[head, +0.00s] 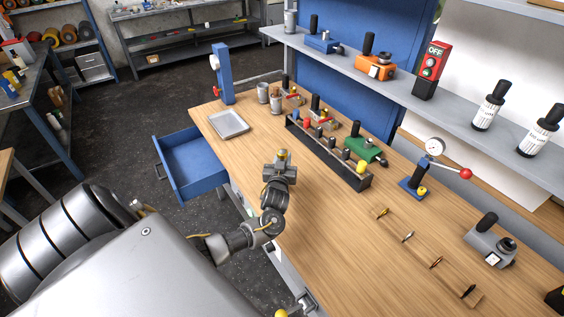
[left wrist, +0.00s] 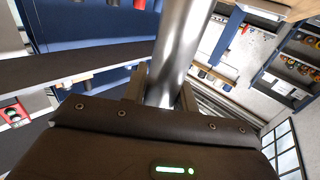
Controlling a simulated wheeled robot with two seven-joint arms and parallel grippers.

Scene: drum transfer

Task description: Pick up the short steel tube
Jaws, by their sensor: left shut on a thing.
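My left gripper (head: 280,172) is over the near edge of the wooden bench, to the left of the black rack. In the left wrist view, its two fingers (left wrist: 162,92) are shut on a smooth, shiny steel tube (left wrist: 183,40). The tube stands out from between the fingers and runs up past the top of that view. Its far end is out of that view. In the head view the tube is too small and too hidden by the gripper to make out clearly. My right gripper is not in view.
The black rack (head: 357,181) holds several small tools and parts. A grey tray (head: 229,125) lies near the left end of the wooden bench (head: 330,235). A blue drawer (head: 196,160) stands open at the left. A dial gauge stand (head: 413,187) is at the right.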

